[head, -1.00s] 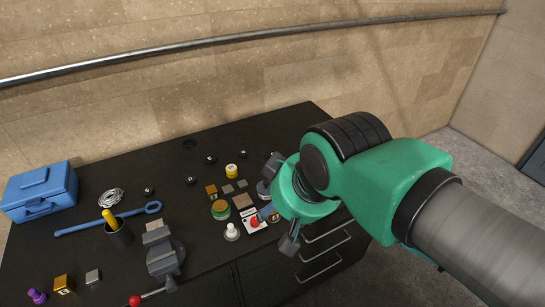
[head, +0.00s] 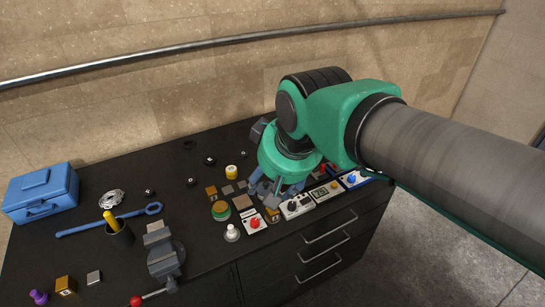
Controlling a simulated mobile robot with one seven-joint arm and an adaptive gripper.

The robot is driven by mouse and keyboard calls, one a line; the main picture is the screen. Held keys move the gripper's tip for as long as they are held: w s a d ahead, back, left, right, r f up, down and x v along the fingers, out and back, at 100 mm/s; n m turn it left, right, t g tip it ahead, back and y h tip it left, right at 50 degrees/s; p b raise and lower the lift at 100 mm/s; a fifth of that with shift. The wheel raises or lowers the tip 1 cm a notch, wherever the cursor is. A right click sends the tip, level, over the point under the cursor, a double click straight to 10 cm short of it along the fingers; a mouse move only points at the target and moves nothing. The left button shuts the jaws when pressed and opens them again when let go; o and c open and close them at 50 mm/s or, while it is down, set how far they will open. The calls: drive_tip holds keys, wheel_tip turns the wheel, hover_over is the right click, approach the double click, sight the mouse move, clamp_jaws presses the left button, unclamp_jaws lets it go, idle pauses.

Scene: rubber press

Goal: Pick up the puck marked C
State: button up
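Several small black pucks with white marks lie on the dark bench: one by the wrench (head: 149,192), one nearer the middle (head: 190,181), one behind it (head: 210,160) and one near the back (head: 243,153). Their letters are too small to read, so I cannot tell which is C. My gripper (head: 272,193) points down over the right-middle of the bench, to the right of these pucks. Its blue and grey fingers partly show under the green wrist; their opening is unclear. What lies directly beneath is hidden.
A yellow cylinder (head: 231,171), small blocks (head: 242,202), a white knob (head: 232,232) and a red-button box (head: 255,222) stand near my gripper. Control boxes (head: 298,206) line the right front.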

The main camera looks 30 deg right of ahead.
drive_tip(key=w+d+f+g+p, duration=0.1)
drive_tip(key=w+d, duration=0.3)
drive_tip(key=w, duration=0.6)
drive_tip(key=w+d+m+p, duration=0.1)
drive_tip(key=w+d+p, duration=0.15)
drive_tip(key=w, duration=0.75)
drive_tip(key=w+d+f+g+p, duration=0.1)
drive_tip(key=w+d, duration=0.3)
drive_tip(key=w, duration=0.6)
drive_tip(key=w+d+f+p, duration=0.1)
drive_tip(key=w+d+f, duration=0.4)
drive_tip(key=f, duration=0.3)
drive_tip(key=w+d+f+g+p, duration=0.1)
drive_tip(key=w+d+f, duration=0.4)
drive_tip(key=w+f, duration=0.2)
drive_tip(key=w+d+f+m+p, duration=0.1)
drive_tip(key=w+d+f+p, duration=0.1)
drive_tip(key=w+d+f, duration=0.4)
wheel_tip(320, 180, down, 4)
drive_tip(key=shift+w+r+g, duration=0.2)
drive_tip(key=shift+w+g, duration=0.15)
drive_tip(key=shift+g, duration=0.05)
drive_tip(key=shift+d, duration=0.1)
